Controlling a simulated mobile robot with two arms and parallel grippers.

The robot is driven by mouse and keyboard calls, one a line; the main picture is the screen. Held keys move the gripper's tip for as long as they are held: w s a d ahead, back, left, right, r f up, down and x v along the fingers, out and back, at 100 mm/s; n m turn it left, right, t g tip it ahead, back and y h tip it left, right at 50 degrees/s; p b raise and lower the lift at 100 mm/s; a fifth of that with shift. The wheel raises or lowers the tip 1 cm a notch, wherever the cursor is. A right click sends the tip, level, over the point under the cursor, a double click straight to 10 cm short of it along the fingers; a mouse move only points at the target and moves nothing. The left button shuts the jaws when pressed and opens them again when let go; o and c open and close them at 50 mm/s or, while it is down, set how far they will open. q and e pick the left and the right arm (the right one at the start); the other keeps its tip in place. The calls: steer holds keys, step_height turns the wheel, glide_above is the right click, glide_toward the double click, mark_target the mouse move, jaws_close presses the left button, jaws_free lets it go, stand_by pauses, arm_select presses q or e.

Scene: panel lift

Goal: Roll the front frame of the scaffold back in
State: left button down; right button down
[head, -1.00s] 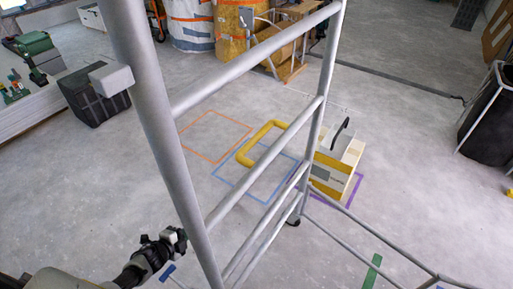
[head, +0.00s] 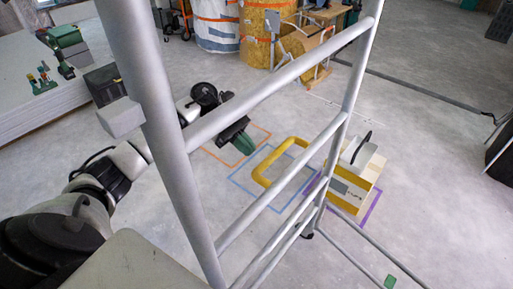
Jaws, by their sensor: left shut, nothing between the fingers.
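The grey tubular scaffold frame (head: 163,130) fills the middle of the head view, with a thick near post at the left, a thinner far post at the right and several rungs between them. A dark caster shows at the foot of the far post. My left arm comes in from the left and passes behind the near post. My right gripper is out of view.
On the floor beyond lie a yellow U-shaped bar (head: 262,173), a yellow-and-white box (head: 358,172) with a black handle, and taped squares. A black crate (head: 104,84) stands at the left by stacked boards (head: 35,108).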

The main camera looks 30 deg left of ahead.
mark_target(266, 166)
arm_select(q)
steer(key=p+x, duration=0.2)
steer(key=x, duration=0.5)
steer(key=shift+d+r, duration=0.15)
steer(key=shift+d+f+p, duration=0.35)
steer(key=shift+d, duration=0.05)
